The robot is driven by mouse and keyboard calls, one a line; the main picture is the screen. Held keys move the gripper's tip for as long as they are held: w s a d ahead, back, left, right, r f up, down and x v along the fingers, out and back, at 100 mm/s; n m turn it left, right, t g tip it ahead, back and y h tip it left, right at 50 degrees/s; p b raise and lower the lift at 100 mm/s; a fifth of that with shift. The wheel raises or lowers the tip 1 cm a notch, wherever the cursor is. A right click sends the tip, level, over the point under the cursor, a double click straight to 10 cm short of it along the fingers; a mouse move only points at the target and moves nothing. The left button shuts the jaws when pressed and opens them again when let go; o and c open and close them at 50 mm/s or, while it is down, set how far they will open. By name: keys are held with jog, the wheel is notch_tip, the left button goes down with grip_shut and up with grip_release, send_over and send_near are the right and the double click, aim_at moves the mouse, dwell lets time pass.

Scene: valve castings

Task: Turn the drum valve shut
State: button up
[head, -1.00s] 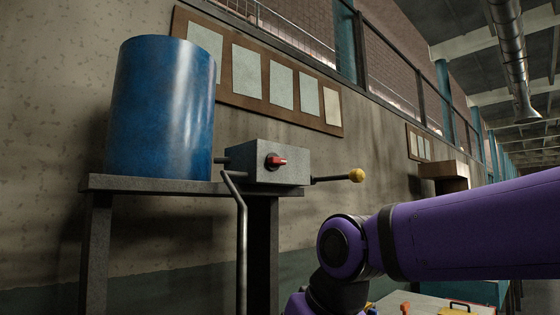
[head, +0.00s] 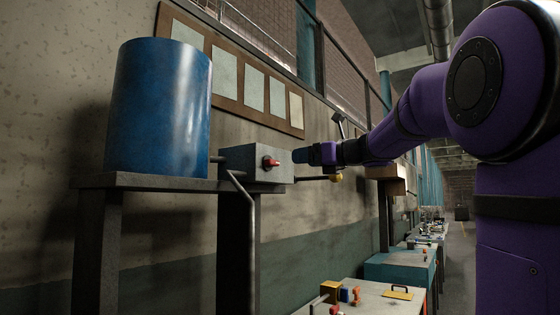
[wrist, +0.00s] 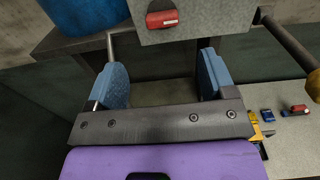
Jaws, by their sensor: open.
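The blue drum (head: 158,115) stands on a grey bench (head: 140,183) at the left of the head view. A grey valve box (head: 240,165) sits at its right, with a red handle (head: 270,162) on its front. A rod with a yellow ball (head: 336,177) sticks out to the box's right. My gripper (head: 297,155) appears just right of the box and above the rod. In the wrist view its blue fingers (wrist: 160,72) are apart with nothing between them. The red handle (wrist: 162,18) shows there beyond the fingertips, at the top.
A bent pipe (head: 250,220) hangs down from beside the valve box. A lower table (head: 375,300) at the bottom right carries several small items, including a yellow-handled one (head: 397,293). A wall with a framed board (head: 228,97) stands behind.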

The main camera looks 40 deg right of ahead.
aim_at(275, 161)
jog(key=x, duration=1)
jog(key=shift+w, duration=0.35)
jog(key=c, duration=0.9)
